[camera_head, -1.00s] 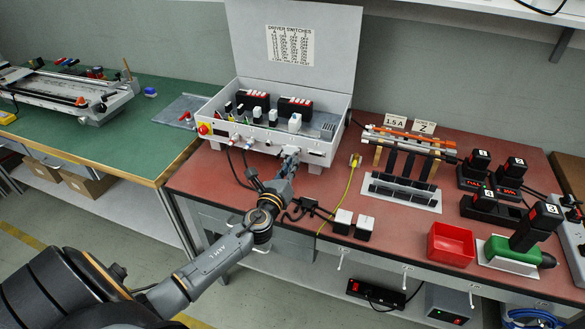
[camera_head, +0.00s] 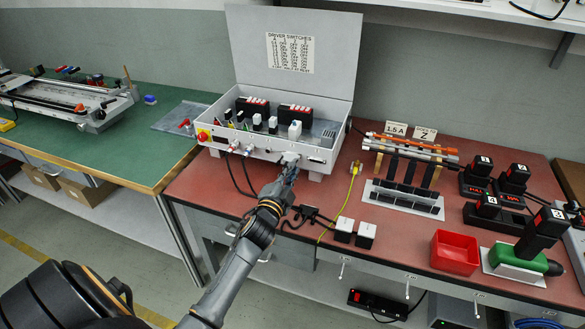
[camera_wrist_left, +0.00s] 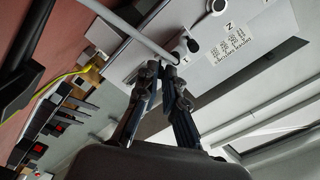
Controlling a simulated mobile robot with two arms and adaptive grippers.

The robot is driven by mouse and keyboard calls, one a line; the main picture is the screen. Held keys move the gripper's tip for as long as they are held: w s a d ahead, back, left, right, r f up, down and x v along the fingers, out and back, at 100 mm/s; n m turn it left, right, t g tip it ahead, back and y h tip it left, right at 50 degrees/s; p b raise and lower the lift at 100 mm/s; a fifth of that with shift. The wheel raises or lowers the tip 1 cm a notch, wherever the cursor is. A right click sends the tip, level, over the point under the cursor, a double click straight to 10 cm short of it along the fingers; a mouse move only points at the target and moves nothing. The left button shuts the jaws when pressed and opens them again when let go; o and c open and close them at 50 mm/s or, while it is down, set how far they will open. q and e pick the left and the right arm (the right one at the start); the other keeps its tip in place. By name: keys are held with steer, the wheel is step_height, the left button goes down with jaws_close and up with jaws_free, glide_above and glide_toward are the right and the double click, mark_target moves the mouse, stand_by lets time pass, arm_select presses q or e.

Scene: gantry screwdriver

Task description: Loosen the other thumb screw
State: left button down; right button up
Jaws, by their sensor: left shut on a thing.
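The control box (camera_head: 318,152) stands open on the red bench, with a white plug (camera_head: 291,157) on its front panel. In the left wrist view the pale plug (camera_wrist_left: 182,54) has a grey cable, and one dark thumb screw (camera_wrist_left: 194,45) shows beside it, clear of my fingers. My left gripper (camera_head: 289,170) is at the plug; its fingertips (camera_wrist_left: 162,68) are shut on the plug's other thumb screw, which they mostly hide. Whether that screw has turned cannot be seen. My right gripper is not in view.
Cables hang from the panel left of my gripper. A yellow cable (camera_head: 351,187) and two white-topped blocks (camera_head: 344,229) lie to its right. A rack (camera_head: 405,195), a red bin (camera_head: 455,251) and a green tool (camera_head: 514,258) stand further right.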

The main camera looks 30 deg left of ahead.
arm_select(q)
steer(key=c, duration=1.7)
jaws_free()
